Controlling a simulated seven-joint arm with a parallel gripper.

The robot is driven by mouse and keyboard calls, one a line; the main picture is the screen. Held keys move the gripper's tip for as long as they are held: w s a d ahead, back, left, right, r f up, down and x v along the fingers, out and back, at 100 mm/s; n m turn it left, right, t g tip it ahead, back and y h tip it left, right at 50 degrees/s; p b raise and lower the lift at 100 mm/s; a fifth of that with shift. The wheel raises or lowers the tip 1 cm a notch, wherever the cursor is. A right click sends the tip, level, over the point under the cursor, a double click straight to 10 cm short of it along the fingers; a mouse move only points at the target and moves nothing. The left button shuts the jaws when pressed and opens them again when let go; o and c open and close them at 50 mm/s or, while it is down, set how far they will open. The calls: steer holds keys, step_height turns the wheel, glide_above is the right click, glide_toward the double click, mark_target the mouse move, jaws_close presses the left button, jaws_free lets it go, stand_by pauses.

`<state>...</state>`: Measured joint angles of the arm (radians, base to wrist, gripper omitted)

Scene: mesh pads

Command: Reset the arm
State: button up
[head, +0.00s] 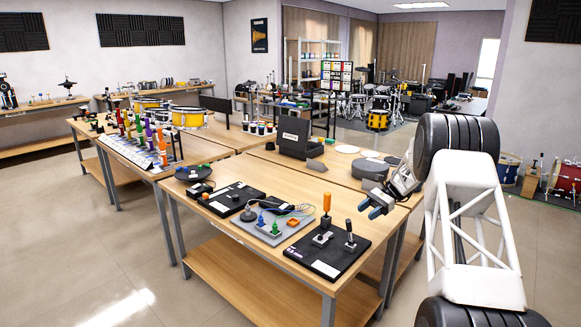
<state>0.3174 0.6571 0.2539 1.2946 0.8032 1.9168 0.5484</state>
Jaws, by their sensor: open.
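My gripper (376,204) is at the right end of the near wooden table (250,174), in the air beside and above its right edge. Its fingers point left and down towards the table. It is open, and nothing shows between the fingers. My white arm comes in from the right side of the head view, with the wrist bent down to the left.
Near the gripper lies a black board (326,262) with upright levers. Beside it are a grey board (262,226) with coloured parts, an orange-handled tool (326,204) and another black board (228,199). A black case (294,137) stands behind. Open floor lies left.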

steer(key=s+a+r+n+t+h, duration=0.1)
steer(key=s+a+r+n+h, duration=0.1)
steer(key=s+a+r, duration=0.55)
steer(key=s+a+r+n+t+h, duration=0.1)
steer(key=s+a+r+h, duration=0.3)
steer(key=s, duration=0.7)
steer(key=s+a+r+n+t+h, duration=0.1)
steer(key=s+a+r+n, duration=0.1)
steer(key=s+r, duration=0.65)
steer(key=s+a+f+n+t+h, duration=0.1)
steer(key=s+n+t+h, duration=0.2)
steer(key=s, duration=1.4)
steer(key=s+a+f+n+t+h, duration=0.2)
steer(key=s+n+h, duration=0.1)
steer(key=s, duration=1.4)
steer(key=shift+s+a+t, duration=0.2)
steer(key=shift+s+t, duration=0.05)
steer(key=shift+t, duration=0.15)
